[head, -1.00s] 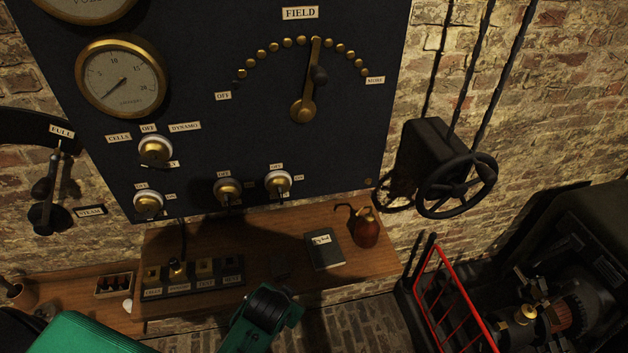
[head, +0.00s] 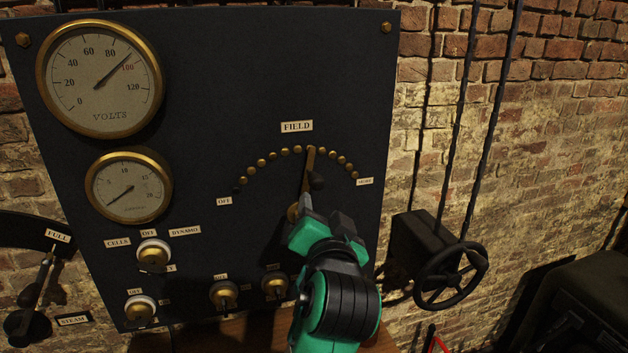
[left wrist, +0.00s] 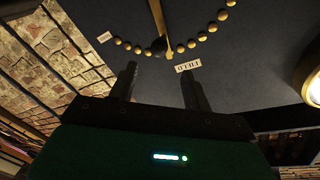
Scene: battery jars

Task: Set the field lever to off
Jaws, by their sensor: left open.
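The field lever (head: 307,172) is a brass arm with a dark knob on the black panel. It points almost straight up, tilted slightly right, at the middle of an arc of brass studs, under the FIELD label (head: 297,127). The OFF label (head: 224,201) is at the arc's left end. My left gripper (head: 320,213) is open and empty in front of the lever's lower end, partly hiding its pivot. In the left wrist view, the lever (left wrist: 160,18) and its knob show upside down beyond the two spread fingers (left wrist: 158,76). My right gripper is not in view.
The voltmeter (head: 101,80) and smaller ammeter (head: 129,187) are at the panel's left. Several switches, including one under CELLS/DYNAMO (head: 153,256), sit below. A black handwheel (head: 451,275) stands off the brick wall at right. Panel space left of the lever is clear.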

